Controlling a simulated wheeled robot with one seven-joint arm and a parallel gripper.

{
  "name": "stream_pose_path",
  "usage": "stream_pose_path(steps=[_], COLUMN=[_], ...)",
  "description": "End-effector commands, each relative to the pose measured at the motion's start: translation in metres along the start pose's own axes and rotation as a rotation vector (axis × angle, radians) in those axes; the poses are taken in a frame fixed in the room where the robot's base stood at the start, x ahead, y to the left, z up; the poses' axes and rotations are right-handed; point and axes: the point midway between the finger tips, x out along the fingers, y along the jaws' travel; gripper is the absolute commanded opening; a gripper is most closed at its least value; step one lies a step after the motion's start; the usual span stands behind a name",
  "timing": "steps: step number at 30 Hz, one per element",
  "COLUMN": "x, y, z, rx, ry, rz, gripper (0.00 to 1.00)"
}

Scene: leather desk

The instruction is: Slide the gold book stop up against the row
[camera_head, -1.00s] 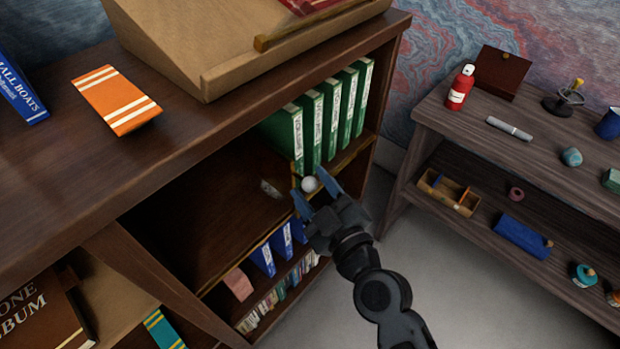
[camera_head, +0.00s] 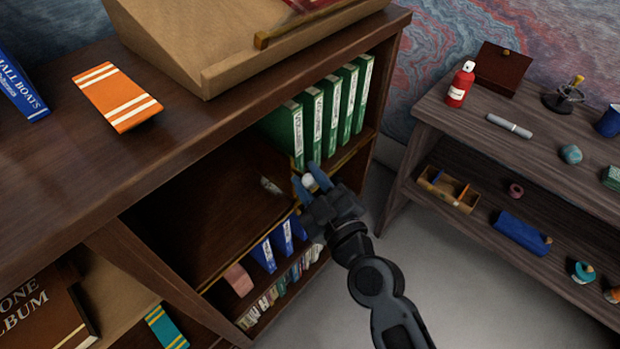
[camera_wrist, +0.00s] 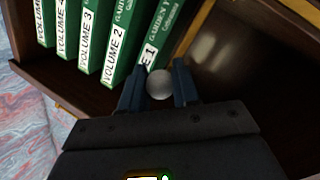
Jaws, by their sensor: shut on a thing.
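The row of green volumes (camera_head: 329,113) stands upright on the upper shelf, and Volume 1 (camera_wrist: 147,50) is nearest my gripper in the wrist view. My gripper (camera_head: 306,174) is at the shelf's front, shut on a pale round knob (camera_wrist: 160,86) held between its blue fingers. The knob also shows in the head view (camera_head: 308,181). A thin gold edge (camera_wrist: 190,34) runs up beside Volume 1, above the knob, and looks like part of the gold book stop. Most of the stop cannot be made out, and I cannot tell whether it touches Volume 1.
The shelf left of the row (camera_head: 215,215) is mostly empty and dark. Blue binders (camera_head: 264,255) stand on the shelf below. A gold-trimmed front edge lies under my gripper. A side table (camera_head: 470,150) with small items stands to the right, across open floor.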

Motion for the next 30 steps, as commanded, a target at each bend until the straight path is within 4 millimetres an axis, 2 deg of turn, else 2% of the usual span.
stream_pose_path(steps=[14, 30], x=[0.003, 0.032], y=[0.003, 0.061], z=[0.005, 0.049], rx=[-0.001, -0.001], ry=[0.002, 0.005], rz=[0.001, 0.004], gripper=[0.0, 0.0])
